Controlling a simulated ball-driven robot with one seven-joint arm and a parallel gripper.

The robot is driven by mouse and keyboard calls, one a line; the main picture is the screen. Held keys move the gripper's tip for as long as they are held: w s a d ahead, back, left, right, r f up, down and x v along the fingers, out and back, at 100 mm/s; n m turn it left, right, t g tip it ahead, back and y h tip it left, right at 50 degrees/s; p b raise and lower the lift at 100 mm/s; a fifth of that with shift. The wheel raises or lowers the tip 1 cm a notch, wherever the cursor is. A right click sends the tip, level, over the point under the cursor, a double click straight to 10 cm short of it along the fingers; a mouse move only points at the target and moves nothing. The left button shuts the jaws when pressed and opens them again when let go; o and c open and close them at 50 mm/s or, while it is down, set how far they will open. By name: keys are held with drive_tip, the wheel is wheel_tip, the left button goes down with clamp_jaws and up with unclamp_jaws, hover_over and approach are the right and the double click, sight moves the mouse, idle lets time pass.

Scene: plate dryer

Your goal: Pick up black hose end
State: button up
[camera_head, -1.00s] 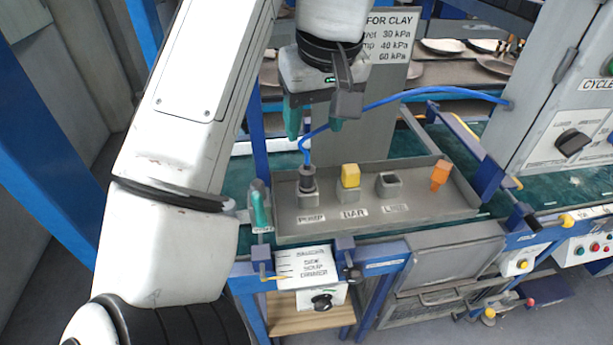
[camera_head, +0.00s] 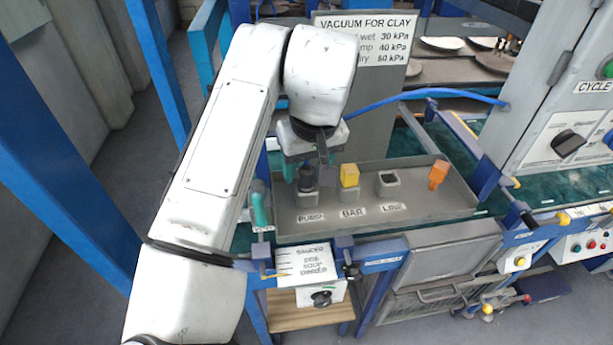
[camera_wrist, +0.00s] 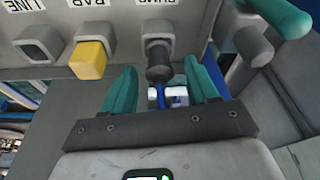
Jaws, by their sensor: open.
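The black hose end (camera_head: 307,179) stands in the socket labelled PUMP at the left of the grey tray (camera_head: 420,212). In the wrist view the black hose end (camera_wrist: 159,65) shows ahead of and between the two teal fingers, with a bit of blue hose below it. My gripper (camera_wrist: 162,88) is open, one finger on each side of the hose end, with gaps visible on both sides. In the head view my gripper (camera_head: 304,172) points down over the PUMP socket, and my wrist partly hides the hose and fingers.
The LINE socket (camera_head: 388,184) is empty. An orange piece (camera_head: 438,174) stands at the tray's right end. A teal-handled tool (camera_head: 260,208) is left of the tray. The blue hose (camera_head: 400,97) runs behind my gripper to the right cabinet.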

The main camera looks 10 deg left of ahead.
clamp_jaws()
idle(0.5)
